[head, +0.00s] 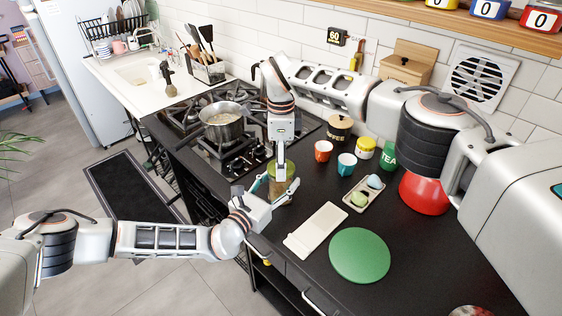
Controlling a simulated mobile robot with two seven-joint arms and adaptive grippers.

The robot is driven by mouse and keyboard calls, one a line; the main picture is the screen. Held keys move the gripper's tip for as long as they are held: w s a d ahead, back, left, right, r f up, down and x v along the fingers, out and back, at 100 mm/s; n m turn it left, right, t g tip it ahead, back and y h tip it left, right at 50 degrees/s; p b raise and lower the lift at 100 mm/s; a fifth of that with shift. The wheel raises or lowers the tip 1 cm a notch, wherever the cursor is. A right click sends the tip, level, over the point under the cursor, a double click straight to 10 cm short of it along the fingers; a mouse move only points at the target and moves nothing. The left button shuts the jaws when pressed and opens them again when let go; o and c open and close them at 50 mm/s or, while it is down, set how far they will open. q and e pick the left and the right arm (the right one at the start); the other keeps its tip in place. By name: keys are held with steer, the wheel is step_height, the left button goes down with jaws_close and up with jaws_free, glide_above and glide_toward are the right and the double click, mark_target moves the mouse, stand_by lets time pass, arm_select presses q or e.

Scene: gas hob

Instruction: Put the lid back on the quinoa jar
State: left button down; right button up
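The quinoa jar (277,188) stands on the black counter just right of the hob, with tan contents. My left gripper (275,191) reaches in from the left with one finger on each side of the jar, and appears shut on it. The green lid (291,169) is at the top of the jar; whether it is seated or held slightly above cannot be told. My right gripper (281,172) points straight down at the lid. Its fingers are seen edge-on and overlap the lid, so their opening is hidden.
A pot (222,128) sits on the gas hob (240,152). A white board (315,231) and a green round mat (359,255) lie in front.

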steer(key=m, duration=2.1)
steer(key=shift+f, duration=0.1)
steer(key=o, duration=1.3)
step_height(320, 180, up, 12)
